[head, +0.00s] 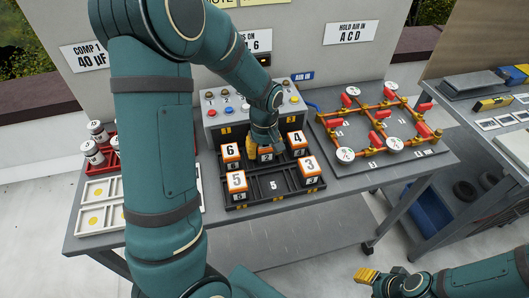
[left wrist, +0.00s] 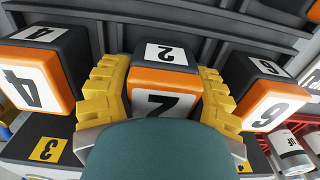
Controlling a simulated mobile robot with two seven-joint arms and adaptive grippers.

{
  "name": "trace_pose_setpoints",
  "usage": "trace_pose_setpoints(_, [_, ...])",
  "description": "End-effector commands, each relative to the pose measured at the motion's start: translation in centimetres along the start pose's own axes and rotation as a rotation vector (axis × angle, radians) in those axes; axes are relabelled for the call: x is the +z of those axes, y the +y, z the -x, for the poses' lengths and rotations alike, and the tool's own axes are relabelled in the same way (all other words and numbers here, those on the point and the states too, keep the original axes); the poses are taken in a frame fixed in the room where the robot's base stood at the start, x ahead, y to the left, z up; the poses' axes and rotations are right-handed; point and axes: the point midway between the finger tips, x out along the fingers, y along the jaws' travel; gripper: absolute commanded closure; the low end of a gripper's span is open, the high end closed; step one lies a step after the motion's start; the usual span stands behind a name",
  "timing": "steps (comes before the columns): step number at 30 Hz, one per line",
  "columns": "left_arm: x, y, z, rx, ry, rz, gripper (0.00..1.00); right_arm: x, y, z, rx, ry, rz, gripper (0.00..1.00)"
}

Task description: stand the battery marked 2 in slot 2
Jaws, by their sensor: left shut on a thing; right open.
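The battery marked 2 (head: 266,156) is orange and black with white number labels. It is upright in the back middle of the black slotted tray (head: 243,206), between batteries 6 and 4. My left gripper (head: 266,146) is shut on it from above; in the left wrist view the yellow fingers grip both sides of battery 2 (left wrist: 163,78). The battery's foot is hidden, so I cannot tell whether it rests on the tray floor. Slot 2's own mark is not visible. My right gripper (head: 367,275) is open and empty, low at the right, away from the bench.
Battery 6 (head: 230,152) and battery 4 (head: 297,141) stand close on either side. A grey button box (head: 223,117) rises behind. A pipe board (head: 372,158) lies right.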

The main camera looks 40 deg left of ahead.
Motion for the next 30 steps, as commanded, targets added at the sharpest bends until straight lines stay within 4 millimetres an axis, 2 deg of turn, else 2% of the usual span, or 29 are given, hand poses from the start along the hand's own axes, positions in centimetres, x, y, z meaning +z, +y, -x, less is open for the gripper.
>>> trace_pose_setpoints(1, [0.0,0.0,-0.5,0.001,0.001,0.000,0.93,0.0,0.1,-0.2,0.000,0.001,0.000,0.53])
trace_pose_setpoints(12, [0.0,0.1,-0.8,0.002,0.002,-0.001,0.93,0.0,0.1,-0.4,0.000,0.002,0.000,0.53])
trace_pose_setpoints(13, [0.0,0.1,-0.8,0.001,0.001,-0.001,0.40,-0.1,0.1,-0.3,0.000,0.002,0.000,0.53])
trace_pose_setpoints(15, [0.0,0.1,-0.7,0.002,0.001,-0.001,0.19,-0.1,0.1,-0.3,0.000,0.002,0.000,0.53])
trace_pose_setpoints(25, [0.0,0.1,-0.6,0.002,0.001,0.000,0.19,-0.1,0.1,-0.2,0.000,0.002,0.000,0.53])
trace_pose_setpoints(30, [0.0,0.1,1.2,0.003,0.003,0.000,0.19,0.0,-0.1,0.4,0.000,-0.001,0.000,0.53])
